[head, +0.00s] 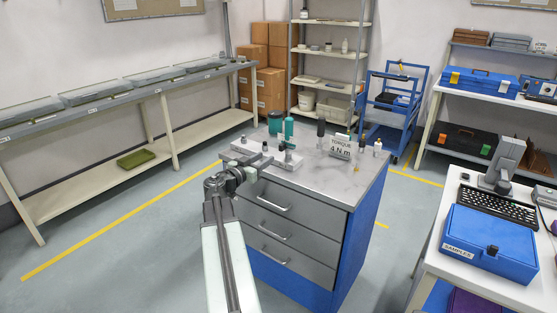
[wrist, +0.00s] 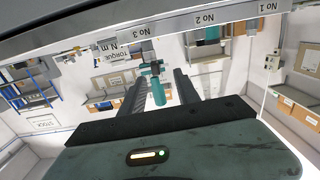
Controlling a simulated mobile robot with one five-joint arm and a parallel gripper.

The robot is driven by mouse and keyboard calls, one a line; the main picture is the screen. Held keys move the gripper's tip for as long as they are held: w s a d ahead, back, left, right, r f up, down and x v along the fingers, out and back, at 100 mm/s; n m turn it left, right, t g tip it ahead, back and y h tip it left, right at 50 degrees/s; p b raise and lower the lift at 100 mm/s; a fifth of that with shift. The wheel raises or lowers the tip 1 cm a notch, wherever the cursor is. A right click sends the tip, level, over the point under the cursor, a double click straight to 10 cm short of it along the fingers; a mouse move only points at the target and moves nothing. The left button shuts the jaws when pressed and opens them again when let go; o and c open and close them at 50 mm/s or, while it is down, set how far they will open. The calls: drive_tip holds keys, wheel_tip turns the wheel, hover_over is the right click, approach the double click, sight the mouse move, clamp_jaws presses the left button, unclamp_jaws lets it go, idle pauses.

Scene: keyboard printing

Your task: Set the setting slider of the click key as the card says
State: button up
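The card (head: 340,148) stands on the grey-topped cabinet (head: 335,180) in the head view and reads "TORQUE 4 N m". It also shows, partly blocked, in the wrist view (wrist: 115,48). A teal-handled tool (head: 289,127) stands upright beside a teal container (head: 275,122) at the back left of the top. In the wrist view a teal handle (wrist: 158,92) shows beyond and between my fingers. I cannot tell which piece is the click key, and its slider is too small to make out. My gripper (head: 258,166) is at the cabinet's front left edge. Its fingers (wrist: 158,88) are apart with nothing gripped.
A pale low block (head: 285,172) lies near my gripper. A grey edge with labels "No 1", "No 2" and "No 3" (wrist: 205,20) crosses the top of the wrist view. Several small upright items (head: 362,146) stand right of the card. The front right of the top is clear.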

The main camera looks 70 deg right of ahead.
sight(280, 148)
drive_tip(key=x, duration=0.6)
drive_tip(key=s+r+x, duration=0.1)
drive_tip(key=x, duration=0.2)
drive_tip(key=shift+s, duration=0.1)
clamp_jaws()
drive_tip(key=shift+a, duration=0.1)
idle(1.2)
